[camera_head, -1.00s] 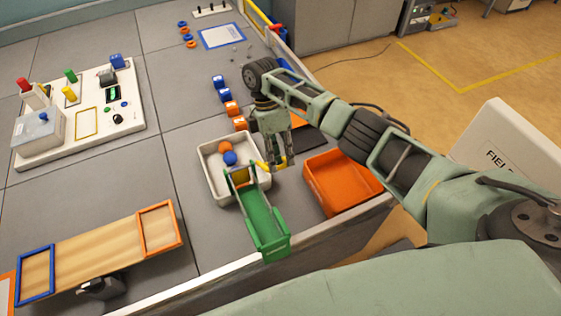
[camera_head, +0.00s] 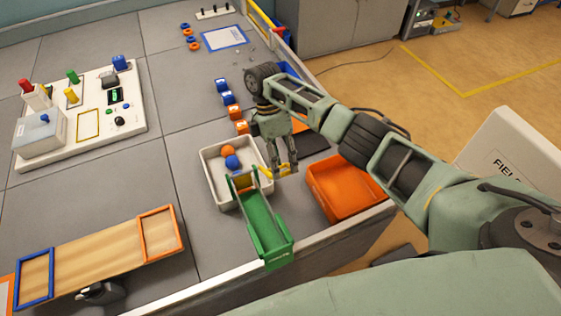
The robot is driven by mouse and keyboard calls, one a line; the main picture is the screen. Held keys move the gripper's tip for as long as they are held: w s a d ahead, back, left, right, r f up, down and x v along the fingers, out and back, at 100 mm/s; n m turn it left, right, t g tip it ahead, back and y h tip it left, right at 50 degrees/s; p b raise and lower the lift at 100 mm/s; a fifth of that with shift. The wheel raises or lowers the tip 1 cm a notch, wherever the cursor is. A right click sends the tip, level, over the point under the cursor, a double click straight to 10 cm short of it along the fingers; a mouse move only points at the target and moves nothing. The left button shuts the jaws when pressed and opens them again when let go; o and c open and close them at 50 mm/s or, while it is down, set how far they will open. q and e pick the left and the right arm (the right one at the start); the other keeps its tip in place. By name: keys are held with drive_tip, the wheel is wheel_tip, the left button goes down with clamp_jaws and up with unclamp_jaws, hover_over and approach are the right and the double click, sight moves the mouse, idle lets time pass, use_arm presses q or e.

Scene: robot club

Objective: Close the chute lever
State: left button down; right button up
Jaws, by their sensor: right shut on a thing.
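The green chute (camera_head: 266,225) slopes down toward the table's front edge, its upper end at the white bin. The yellow lever (camera_head: 267,172) sticks out to the right of the chute's top. My right gripper (camera_head: 284,171) points down at the lever, with its fingers shut on it; the fingers hide part of the lever. My left gripper is not in view.
The white bin (camera_head: 209,172) holds orange and blue balls (camera_head: 232,162). An orange tray (camera_head: 345,193) stands close to the right of the chute. Small blue and orange blocks (camera_head: 227,98) lie behind. A wooden board (camera_head: 100,252) lies front left, and a control panel (camera_head: 90,115) stands at the left.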

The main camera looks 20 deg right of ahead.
drive_tip(key=shift+w, duration=0.15)
idle(0.5)
drive_tip(key=v, duration=1.2)
